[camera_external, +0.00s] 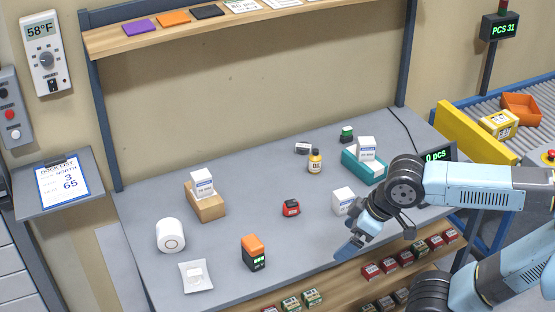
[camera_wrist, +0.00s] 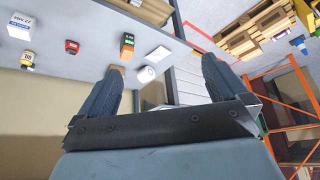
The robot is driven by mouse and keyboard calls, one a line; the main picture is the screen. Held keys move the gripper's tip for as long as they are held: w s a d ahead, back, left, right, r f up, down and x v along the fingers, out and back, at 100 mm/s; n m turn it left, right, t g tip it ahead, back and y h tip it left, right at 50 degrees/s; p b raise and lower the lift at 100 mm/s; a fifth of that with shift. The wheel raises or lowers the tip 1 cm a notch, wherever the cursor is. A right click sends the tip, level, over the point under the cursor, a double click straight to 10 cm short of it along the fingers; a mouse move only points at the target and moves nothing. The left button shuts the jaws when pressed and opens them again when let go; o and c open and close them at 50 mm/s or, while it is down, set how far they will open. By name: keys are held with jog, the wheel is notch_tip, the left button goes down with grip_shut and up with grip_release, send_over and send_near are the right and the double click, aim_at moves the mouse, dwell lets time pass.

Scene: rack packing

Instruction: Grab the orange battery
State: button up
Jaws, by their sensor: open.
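The orange battery (camera_external: 253,252) stands upright on the grey table near its front edge, with an orange top and a dark body with a small green display. It also shows in the wrist view (camera_wrist: 127,45), beyond my fingertips and left of the middle. My gripper (camera_external: 350,247) is at the table's front edge, well to the right of the battery and apart from it. In the wrist view its two fingers (camera_wrist: 158,72) are spread wide with nothing held between them.
A white roll (camera_external: 170,235) and a white dish (camera_external: 196,275) are left of the battery. A red item (camera_external: 291,208) lies behind it to the right. A cardboard box (camera_external: 207,206) bears a white carton. A white box (camera_external: 343,201) stands near my gripper. Small packs line a lower shelf.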

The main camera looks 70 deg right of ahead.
notch_tip(320, 180, up, 4)
jog(key=w+d+m+g+y, duration=0.25)
jog(key=w+m+y, duration=0.75)
jog(key=w+m, duration=0.55)
jog(key=w+d+m+t+y, duration=0.2)
jog(key=w+d+m+t, duration=0.25)
jog(key=d, duration=0.45)
jog(key=w+d+m+t+y, duration=0.2)
jog(key=w+d+m+t, duration=0.3)
jog(key=d, duration=0.4)
jog(key=g, duration=0.1)
send_near(246, 245)
jog(key=shift+w+a+m, duration=0.4)
jog(key=shift+w+a, duration=0.25)
jog(key=shift+w, duration=0.15)
jog(key=shift+w+a+f, duration=0.15)
jog(key=shift+w+a, duration=0.1)
jog(key=shift+a, duration=0.1)
jog(key=shift+x, duration=3.35)
